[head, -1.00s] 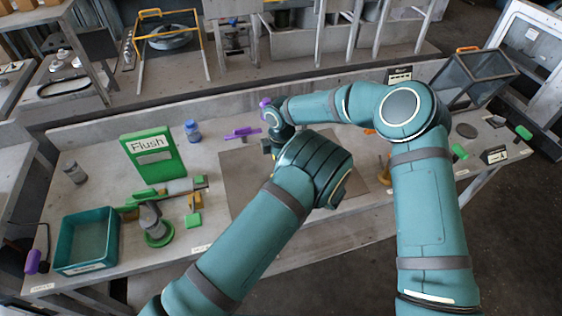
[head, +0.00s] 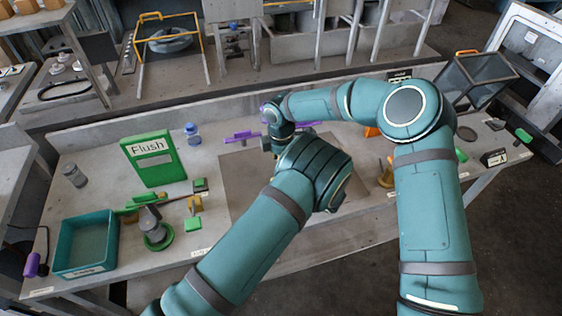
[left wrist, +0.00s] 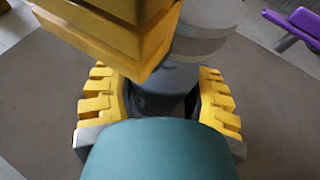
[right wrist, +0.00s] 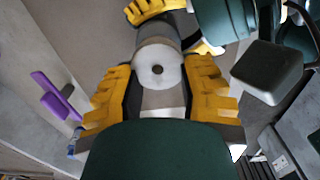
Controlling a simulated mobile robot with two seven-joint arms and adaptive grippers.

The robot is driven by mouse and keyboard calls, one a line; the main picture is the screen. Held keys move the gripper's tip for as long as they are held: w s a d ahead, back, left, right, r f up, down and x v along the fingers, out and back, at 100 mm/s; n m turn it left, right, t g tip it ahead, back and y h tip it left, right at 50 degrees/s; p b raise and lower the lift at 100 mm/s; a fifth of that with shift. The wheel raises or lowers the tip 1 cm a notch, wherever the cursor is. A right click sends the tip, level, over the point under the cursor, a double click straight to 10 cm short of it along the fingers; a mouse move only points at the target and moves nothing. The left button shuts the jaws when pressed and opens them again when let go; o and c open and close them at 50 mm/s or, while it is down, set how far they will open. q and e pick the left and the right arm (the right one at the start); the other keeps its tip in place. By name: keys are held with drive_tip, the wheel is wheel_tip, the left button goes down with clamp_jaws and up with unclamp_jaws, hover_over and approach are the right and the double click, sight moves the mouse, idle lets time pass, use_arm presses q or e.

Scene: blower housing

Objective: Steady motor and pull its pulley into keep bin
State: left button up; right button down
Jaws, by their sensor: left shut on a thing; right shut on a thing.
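The motor is a grey cylinder (left wrist: 170,78) between the yellow fingers of my left gripper (left wrist: 158,92), which is shut on it above a brown mat. The pulley is a pale disc with a dark centre hole (right wrist: 159,67), seen at the end of the motor in the right wrist view. My right gripper (right wrist: 160,85) has its yellow fingers shut on both sides of the pulley. I cannot tell whether the pulley still touches the motor. In the head view my arms hide motor, pulley and both fingertips. A teal bin (head: 63,245) stands at front left; its label is unreadable.
A green "Flush" sign (head: 152,160) stands behind several small green and yellow parts. A purple tool (head: 240,138) lies at the back of the bench. A dark mesh box (head: 475,72) stands at back right.

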drive_tip(key=shift+r, duration=2.05)
use_arm(q)
drive_tip(key=o, duration=1.4)
